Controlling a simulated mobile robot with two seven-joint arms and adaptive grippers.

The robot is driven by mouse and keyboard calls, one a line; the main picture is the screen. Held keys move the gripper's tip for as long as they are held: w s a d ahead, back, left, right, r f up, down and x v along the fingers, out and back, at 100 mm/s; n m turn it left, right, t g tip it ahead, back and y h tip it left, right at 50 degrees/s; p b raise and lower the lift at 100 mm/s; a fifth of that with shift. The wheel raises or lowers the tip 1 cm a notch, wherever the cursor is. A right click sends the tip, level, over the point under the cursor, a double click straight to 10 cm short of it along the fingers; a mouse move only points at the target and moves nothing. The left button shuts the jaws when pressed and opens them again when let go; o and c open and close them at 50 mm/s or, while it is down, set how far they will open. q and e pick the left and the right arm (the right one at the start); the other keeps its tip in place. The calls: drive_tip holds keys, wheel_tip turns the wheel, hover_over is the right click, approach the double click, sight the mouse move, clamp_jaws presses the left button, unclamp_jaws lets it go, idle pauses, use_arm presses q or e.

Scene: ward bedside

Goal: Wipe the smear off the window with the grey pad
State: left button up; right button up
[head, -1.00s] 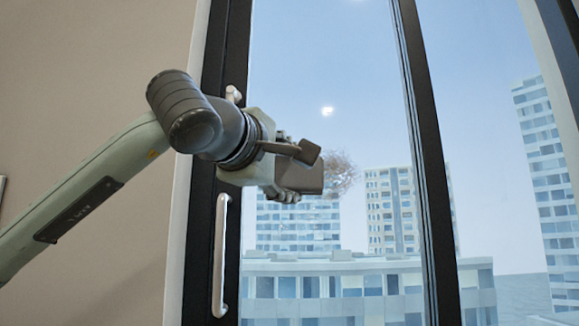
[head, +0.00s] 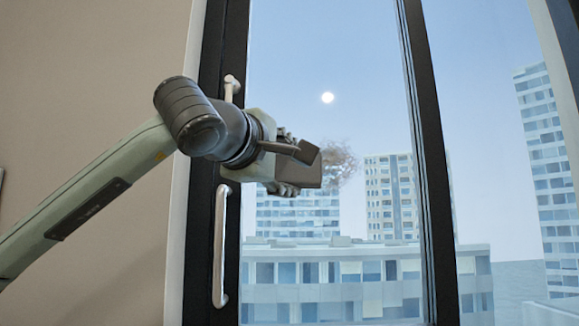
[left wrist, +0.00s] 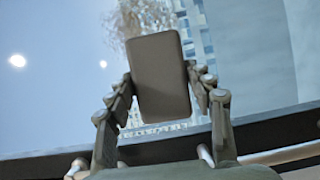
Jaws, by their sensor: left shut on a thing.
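The smear (head: 342,166) is a brownish-grey scribbly patch on the window glass (head: 370,60). In the left wrist view the smear (left wrist: 146,18) shows beyond the top edge of the pad. The grey pad (head: 308,172) is a dark flat block; its broad face shows in the left wrist view (left wrist: 160,78). My left gripper (head: 290,160) is shut on the pad, with fingers on both sides of it (left wrist: 160,88). The pad overlaps the smear's left edge in the head view. I cannot tell whether it touches the glass. My right gripper is not in view.
A dark window frame (head: 203,225) with a long pale vertical handle (head: 220,245) stands left of the glass, behind my left arm. A dark mullion (head: 428,140) runs to the right of the smear. A beige wall (head: 90,70) is at the left.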

use_arm(q)
drive_tip(key=shift+w, duration=0.9)
idle(0.3)
